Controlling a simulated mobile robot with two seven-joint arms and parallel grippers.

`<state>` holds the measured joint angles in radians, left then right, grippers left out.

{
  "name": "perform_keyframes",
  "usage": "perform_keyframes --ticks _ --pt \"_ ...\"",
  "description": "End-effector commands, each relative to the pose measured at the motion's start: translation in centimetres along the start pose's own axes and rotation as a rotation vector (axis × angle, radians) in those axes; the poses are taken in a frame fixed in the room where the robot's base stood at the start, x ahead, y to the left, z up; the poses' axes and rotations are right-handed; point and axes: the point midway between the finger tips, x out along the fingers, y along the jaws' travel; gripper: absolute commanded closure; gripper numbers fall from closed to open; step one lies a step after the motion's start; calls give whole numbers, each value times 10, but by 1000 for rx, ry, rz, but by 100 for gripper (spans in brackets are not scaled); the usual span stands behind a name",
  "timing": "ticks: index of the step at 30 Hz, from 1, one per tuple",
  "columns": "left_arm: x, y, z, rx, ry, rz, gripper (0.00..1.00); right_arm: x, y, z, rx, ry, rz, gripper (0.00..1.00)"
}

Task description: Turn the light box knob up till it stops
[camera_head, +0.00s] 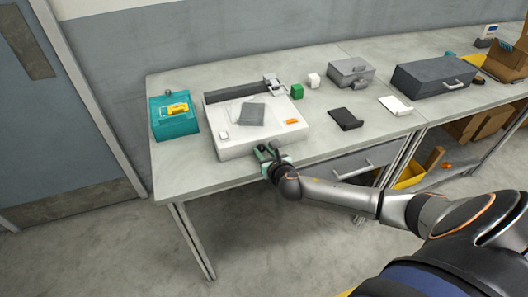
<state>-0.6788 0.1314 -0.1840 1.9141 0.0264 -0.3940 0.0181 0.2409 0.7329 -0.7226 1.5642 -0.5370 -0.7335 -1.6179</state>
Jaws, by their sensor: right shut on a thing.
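The light box (232,148) is a low white box near the front edge of the table, left of centre. A grey sheet (252,114) lies on its top. My right gripper (266,154) is at the box's front face, its arm reaching in from the right. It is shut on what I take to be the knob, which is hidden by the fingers. The knob's turned position cannot be seen. My left gripper is not in view.
A teal box (174,122) stands left of the light box. A green block (297,91), a white block (314,80), a grey case (351,72) and a black flat item (345,119) lie to the right. A drawer (345,166) is under the table.

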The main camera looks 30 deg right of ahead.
Motion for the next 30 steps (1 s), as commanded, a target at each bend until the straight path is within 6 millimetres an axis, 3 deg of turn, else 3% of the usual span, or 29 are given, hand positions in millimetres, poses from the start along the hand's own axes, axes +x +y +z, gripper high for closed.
perform_keyframes --ticks 14,30 --pt "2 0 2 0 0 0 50 0 -2 -1 92 0 38 100" --pt "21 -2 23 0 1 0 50 2 -6 -6 532 0 220 100"
